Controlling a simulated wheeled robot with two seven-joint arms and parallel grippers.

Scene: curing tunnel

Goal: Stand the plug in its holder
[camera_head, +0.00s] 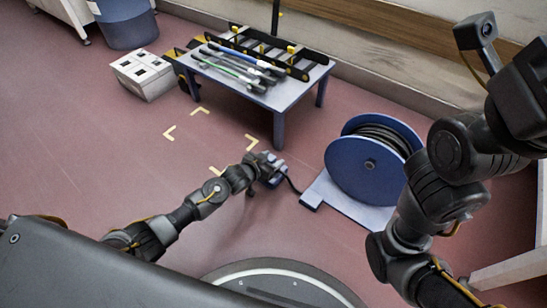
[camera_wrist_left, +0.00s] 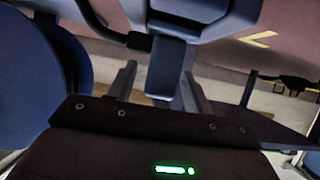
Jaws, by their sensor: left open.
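A blue-grey plug (camera_head: 275,172) with a black cable is at the end of my left arm, near the middle of the head view. In the left wrist view its blue block (camera_wrist_left: 165,66) lies between the two fingers, with the cable joining from the left. My left gripper (camera_head: 262,168) is open, its fingers on either side of this block (camera_wrist_left: 160,75); small gaps show beside it. I cannot clearly tell a separate holder from the plug body. My right arm rises at the right, and its gripper fingers are not visible.
A blue cable reel (camera_head: 350,171) stands on a pale base (camera_head: 337,209) right of the plug. A low table (camera_head: 273,98) with rods and a black-yellow rack is behind. A white box (camera_head: 146,77) and blue bin (camera_head: 126,24) stand back left. Floor at left is clear.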

